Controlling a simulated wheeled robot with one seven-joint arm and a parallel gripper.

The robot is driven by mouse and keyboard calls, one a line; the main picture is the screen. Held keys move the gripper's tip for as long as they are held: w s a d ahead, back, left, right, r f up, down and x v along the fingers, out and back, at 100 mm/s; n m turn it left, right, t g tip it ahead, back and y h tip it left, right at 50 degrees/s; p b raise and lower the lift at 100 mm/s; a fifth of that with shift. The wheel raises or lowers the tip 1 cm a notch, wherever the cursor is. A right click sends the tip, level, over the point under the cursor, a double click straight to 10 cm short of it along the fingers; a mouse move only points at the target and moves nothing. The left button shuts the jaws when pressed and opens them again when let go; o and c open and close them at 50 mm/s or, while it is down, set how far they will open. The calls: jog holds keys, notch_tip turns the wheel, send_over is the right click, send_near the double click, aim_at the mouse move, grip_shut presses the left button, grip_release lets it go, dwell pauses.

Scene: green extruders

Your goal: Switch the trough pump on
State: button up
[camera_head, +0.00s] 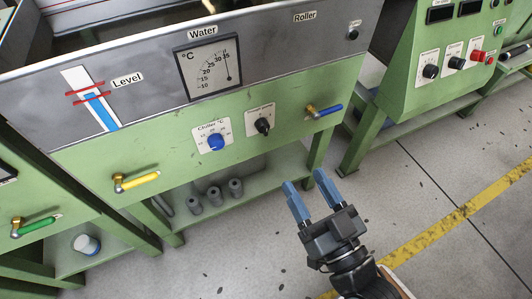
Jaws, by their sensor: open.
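A green trough unit with a grey upper panel (140,105) fills the upper left. On its green front is a black rotary knob (262,126) on a small white plate, with a label too small to read surely; it may be the pump switch. My gripper (305,180) is open and empty, its two blue fingers apart. It is in front of the unit, below and right of the black knob, and touches nothing that I can see.
A blue knob (216,142) sits left of the black one. A blue-handled valve (323,111) is to its right. A yellow-handled valve (136,181) and a green-handled valve (36,226) are farther left. Another control cabinet (408,78) stands right. The floor (420,185) is clear.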

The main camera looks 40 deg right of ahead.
aim_at(266, 135)
jog(key=w+d+f+m+t+h+b, duration=0.2)
jog(key=w+f+h+b, duration=0.1)
jog(key=w+f+b, duration=0.8)
jog(key=x, duration=0.9)
jog(key=shift+w+f, duration=0.2)
jog(key=shift+f, duration=0.05)
jog(key=shift+m, duration=0.3)
jog(key=c, duration=1)
